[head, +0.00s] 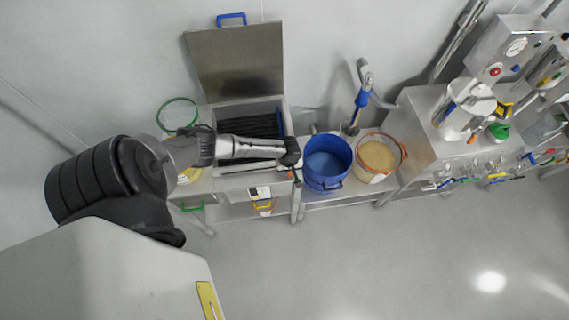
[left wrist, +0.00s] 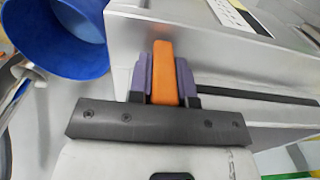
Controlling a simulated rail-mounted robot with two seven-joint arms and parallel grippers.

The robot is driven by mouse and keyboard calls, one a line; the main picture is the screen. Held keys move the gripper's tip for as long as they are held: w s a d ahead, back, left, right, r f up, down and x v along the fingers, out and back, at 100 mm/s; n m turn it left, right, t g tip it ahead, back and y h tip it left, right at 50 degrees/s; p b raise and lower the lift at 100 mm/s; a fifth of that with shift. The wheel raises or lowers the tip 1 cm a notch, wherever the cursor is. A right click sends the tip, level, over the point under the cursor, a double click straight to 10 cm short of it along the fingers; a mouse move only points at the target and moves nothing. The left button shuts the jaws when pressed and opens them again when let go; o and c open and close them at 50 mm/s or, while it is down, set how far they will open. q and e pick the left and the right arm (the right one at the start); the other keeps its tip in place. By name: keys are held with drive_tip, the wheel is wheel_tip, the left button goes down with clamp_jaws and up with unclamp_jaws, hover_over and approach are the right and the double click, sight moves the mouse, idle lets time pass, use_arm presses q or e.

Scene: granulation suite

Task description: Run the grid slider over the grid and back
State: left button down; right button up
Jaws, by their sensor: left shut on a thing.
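The steel box stands against the wall with its lid (head: 236,62) raised. The dark slatted grid (head: 250,122) lies inside it, partly hidden by my left arm. My left gripper (head: 291,170) is at the box's front right corner. In the left wrist view my left gripper (left wrist: 163,78) is shut on an orange handle (left wrist: 163,58), which sits between its purple finger pads. This looks like the grid slider's handle; the rest of the slider is hidden. A dark slot (left wrist: 262,97) runs along the box face to the right of the handle. My right gripper is not in view.
A blue bucket (head: 326,183) stands close to the right of my left gripper, with an orange-rimmed bucket of beige powder (head: 378,157) beyond it. A green-rimmed container (head: 178,114) is left of the box. The floor (head: 350,250) in front is clear.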

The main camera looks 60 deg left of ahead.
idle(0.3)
use_arm(q)
drive_tip(key=c, duration=1)
unclamp_jaws()
drive_tip(key=shift+o, duration=0.2)
drive_tip(key=shift+r, duration=0.1)
drive_tip(key=shift+r, duration=0.3)
wheel_tip(320, 180, up, 12)
drive_tip(key=shift+p, duration=0.85)
drive_tip(key=shift+r, duration=0.5)
